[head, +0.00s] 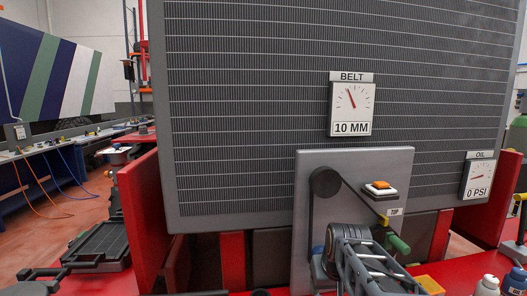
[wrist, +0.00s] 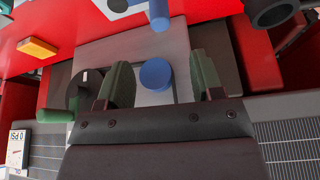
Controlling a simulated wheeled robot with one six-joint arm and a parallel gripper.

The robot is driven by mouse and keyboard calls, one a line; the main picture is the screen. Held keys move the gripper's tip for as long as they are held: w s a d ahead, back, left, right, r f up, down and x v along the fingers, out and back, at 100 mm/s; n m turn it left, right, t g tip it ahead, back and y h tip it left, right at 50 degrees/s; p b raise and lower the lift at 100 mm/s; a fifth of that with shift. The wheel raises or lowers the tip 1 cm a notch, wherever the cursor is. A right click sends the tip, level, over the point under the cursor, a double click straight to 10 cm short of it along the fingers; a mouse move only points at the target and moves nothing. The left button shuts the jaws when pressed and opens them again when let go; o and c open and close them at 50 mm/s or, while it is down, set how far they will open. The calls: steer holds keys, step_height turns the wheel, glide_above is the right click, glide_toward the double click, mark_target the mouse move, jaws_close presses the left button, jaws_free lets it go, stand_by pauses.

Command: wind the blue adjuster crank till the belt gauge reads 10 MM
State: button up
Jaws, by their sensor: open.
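The belt gauge (head: 352,105) is a white dial on the dark grille, and its readout says 10 MM. Its needle points up and slightly left. In the wrist view a round blue end (wrist: 156,74), which looks like part of the blue adjuster crank, lies between the fingers of my gripper (wrist: 164,82). The fingers are open, with a gap visible on each side of the blue part. In the head view my arm's end covers most of the crank, and only a little blue (head: 331,240) shows.
A grey panel (head: 300,215) carries a dark pulley and belt, an orange button (head: 379,186) and a green handle (head: 398,243) close to my arm. The oil gauge (head: 478,179) reads 0 PSI. Bottles (head: 487,286) stand at the lower right.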

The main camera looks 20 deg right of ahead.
steer(key=s+a+f+n, duration=0.1)
steer(key=s+a+f, duration=0.2)
steer(key=a, duration=0.3)
steer(key=s+a+f+n+y, duration=0.1)
steer(key=s+a+f+n, duration=0.1)
steer(key=a, duration=0.4)
steer(key=shift+s+f+g, duration=0.4)
steer(key=shift+s+f, duration=0.5)
steer(key=shift+s, duration=0.35)
stand_by(1.1)
